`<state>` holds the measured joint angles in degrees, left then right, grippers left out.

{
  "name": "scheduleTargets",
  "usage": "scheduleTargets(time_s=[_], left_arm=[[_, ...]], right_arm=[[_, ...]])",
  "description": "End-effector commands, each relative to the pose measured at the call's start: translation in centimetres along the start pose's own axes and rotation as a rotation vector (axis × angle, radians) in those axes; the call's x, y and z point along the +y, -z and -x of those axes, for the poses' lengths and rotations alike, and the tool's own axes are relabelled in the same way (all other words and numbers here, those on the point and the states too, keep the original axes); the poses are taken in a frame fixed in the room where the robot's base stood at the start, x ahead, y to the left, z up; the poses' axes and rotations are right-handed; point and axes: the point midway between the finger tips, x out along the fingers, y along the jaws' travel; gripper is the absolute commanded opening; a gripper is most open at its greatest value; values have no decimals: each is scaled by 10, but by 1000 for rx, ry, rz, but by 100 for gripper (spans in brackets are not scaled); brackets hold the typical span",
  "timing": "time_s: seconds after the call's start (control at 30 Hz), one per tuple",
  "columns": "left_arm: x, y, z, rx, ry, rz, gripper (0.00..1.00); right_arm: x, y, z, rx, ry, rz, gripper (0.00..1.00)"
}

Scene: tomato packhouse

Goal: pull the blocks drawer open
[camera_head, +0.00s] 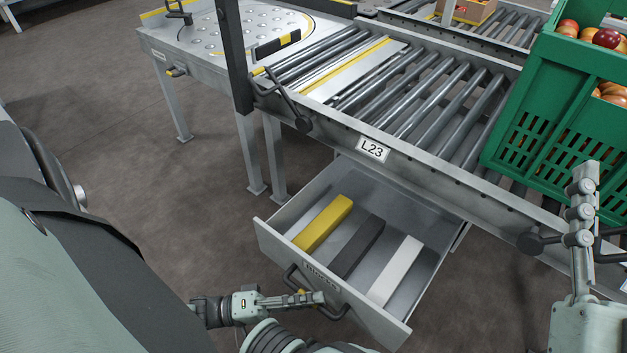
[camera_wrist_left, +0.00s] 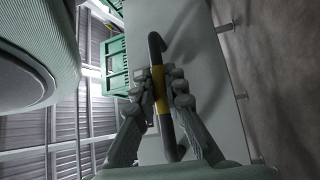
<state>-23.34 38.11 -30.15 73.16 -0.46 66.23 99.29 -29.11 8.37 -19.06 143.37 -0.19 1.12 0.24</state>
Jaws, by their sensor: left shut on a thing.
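The blocks drawer (camera_head: 377,319) hangs under the roller conveyor and is pulled out. Inside it lie a yellow block (camera_head: 323,224), a dark grey block (camera_head: 355,246) and a white block (camera_head: 396,271), side by side. My left gripper (camera_head: 318,298) is at the drawer front, shut on the dark bar handle. In the left wrist view, the fingers of my left gripper (camera_wrist_left: 168,88) close around the handle (camera_wrist_left: 157,50) at its yellow band. My right gripper (camera_head: 583,190) is at the right edge, beside the green crate; its finger opening is unclear.
A green crate (camera_head: 545,95) of tomatoes stands on the rollers at the right. The conveyor frame (camera_head: 440,178) with its L23 label runs above the drawer. A dark post (camera_head: 234,60) and table legs stand left of it. The floor left of the drawer is clear.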

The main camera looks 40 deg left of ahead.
Motion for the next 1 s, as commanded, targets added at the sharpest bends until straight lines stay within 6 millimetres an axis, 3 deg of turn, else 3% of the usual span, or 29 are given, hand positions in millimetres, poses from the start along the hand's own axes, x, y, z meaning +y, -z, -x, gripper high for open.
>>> scheduleTargets(time_s=[0.17,0.2,0.37,0.73,0.87,1.0], left_arm=[[0,2,1,3,2,-1,0],[0,2,1,3,2,-1,13],[0,1,1,2,1,0,32],[-1,0,6,1,3,1,32],[-1,0,24,0,5,0,32],[-1,0,54,0,6,1,32]], right_arm=[[0,0,0,0,0,0,40],[0,0,0,1,0,0,40],[0,0,0,1,0,0,40],[0,0,0,2,0,2,40],[0,0,0,2,0,1,40],[0,0,0,2,0,1,40]])
